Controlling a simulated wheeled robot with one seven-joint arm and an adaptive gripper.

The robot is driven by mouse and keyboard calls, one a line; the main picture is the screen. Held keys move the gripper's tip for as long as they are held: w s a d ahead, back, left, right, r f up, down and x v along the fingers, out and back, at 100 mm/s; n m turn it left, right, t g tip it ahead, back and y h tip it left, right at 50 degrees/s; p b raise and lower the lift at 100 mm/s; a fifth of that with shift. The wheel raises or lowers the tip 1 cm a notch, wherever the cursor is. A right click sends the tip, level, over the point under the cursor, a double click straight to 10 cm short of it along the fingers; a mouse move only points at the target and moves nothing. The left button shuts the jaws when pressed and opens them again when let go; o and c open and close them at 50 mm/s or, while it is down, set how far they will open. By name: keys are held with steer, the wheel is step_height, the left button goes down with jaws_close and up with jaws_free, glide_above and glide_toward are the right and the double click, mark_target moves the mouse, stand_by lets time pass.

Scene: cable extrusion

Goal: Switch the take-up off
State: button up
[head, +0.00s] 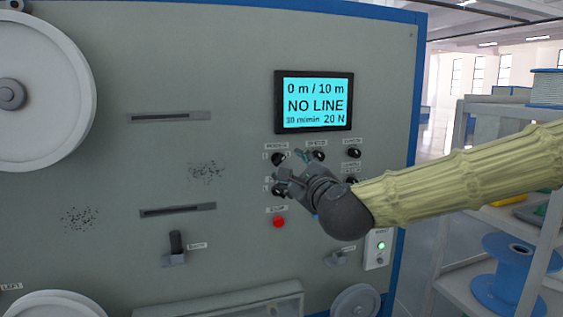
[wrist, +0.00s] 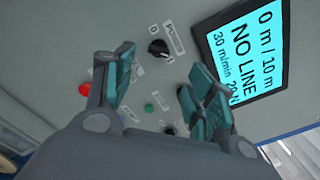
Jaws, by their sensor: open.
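My gripper (head: 288,170) is open and empty in front of the control panel (head: 150,75), by its left column of controls. In the wrist view the two teal fingers of my gripper (wrist: 163,65) are spread apart. A black rotary knob (wrist: 158,48), with a label that seems to read POWER and a 0 mark, sits just beyond the fingertips. A second dark knob (wrist: 168,130) shows between the fingers. In the head view several black knobs sit under the screen, such as the top middle one (head: 317,155). Their labels are too small to tell which is the take-up.
The lit screen (head: 318,102) reads NO LINE and 0 m / 10 m. A red button (head: 279,222) is below the knobs, and a green-lit switch box (head: 378,249) is at lower right. A large white wheel (head: 50,60) is at left. Shelves with a blue spool (head: 505,275) stand at right.

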mark_target(281, 161)
steer(key=p+x, duration=0.2)
steer(key=x, duration=0.7)
steer(key=shift+w+a+f, duration=0.1)
steer(key=shift+w+f, duration=0.05)
steer(key=shift+w, duration=0.15)
steer(key=c, duration=1)
